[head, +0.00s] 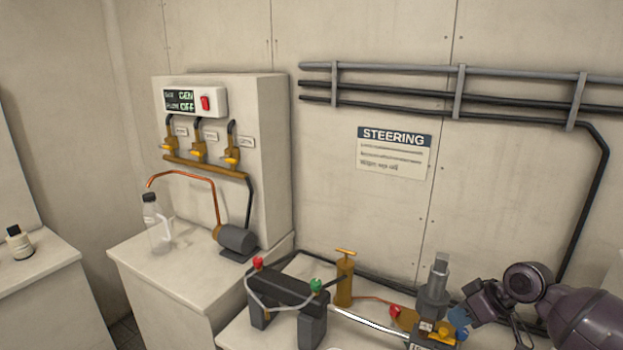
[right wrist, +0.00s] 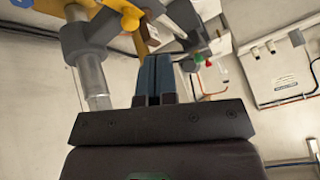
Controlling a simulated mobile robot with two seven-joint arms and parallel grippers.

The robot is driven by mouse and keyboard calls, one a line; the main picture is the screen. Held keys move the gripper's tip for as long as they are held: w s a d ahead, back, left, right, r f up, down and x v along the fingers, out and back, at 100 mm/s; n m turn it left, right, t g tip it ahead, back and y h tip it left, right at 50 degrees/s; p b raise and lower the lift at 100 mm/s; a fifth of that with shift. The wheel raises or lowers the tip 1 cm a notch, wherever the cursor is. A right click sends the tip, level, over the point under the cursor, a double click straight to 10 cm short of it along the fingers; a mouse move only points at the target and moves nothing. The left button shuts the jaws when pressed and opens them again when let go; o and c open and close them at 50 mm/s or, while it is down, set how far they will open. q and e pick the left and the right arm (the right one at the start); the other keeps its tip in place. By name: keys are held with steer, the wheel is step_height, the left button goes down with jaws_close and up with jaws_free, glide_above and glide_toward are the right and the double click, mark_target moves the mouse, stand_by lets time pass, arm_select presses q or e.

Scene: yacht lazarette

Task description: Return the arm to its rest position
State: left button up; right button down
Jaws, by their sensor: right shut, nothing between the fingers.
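My right gripper (head: 462,321) is at the lower right of the head view, at the end of my dark arm. It is beside the yellow and grey steering fittings on the bench. In the right wrist view my right gripper (right wrist: 155,70) shows its two blue fingers pressed together with nothing between them. A grey cylinder fitting (right wrist: 92,80) stands close to the left of the fingers in that view. Whether the gripper touches any fitting cannot be told. My left gripper is not in view.
A grey upright cylinder (head: 434,288), a brass pump (head: 345,280) and a black frame with red and green knobs (head: 285,292) crowd the bench. A clear bottle (head: 157,228) stands left by the panel cabinet (head: 265,150). Pipes (head: 400,88) run along the wall.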

steer(key=shift+w+a+r+t+h, duration=0.15)
steer(key=shift+w+r+t, duration=0.1)
steer(key=shift+w+t, duration=0.35)
steer(key=shift+w+a+r+t+h, duration=0.15)
steer(key=shift+w+r+t, duration=0.1)
steer(key=shift+w+t, duration=0.3)
steer(key=s+a+f+m+t+h+b, duration=0.1)
steer(key=s+a+f+m+t+h, duration=0.1)
steer(key=s+f, duration=0.9)
steer(key=s+a+f+m+t+h+b, duration=0.2)
steer(key=s+a+f+m+t+h, duration=0.1)
steer(key=s+f, duration=0.8)
steer(key=s, duration=0.5)
steer(key=shift+s, duration=0.15)
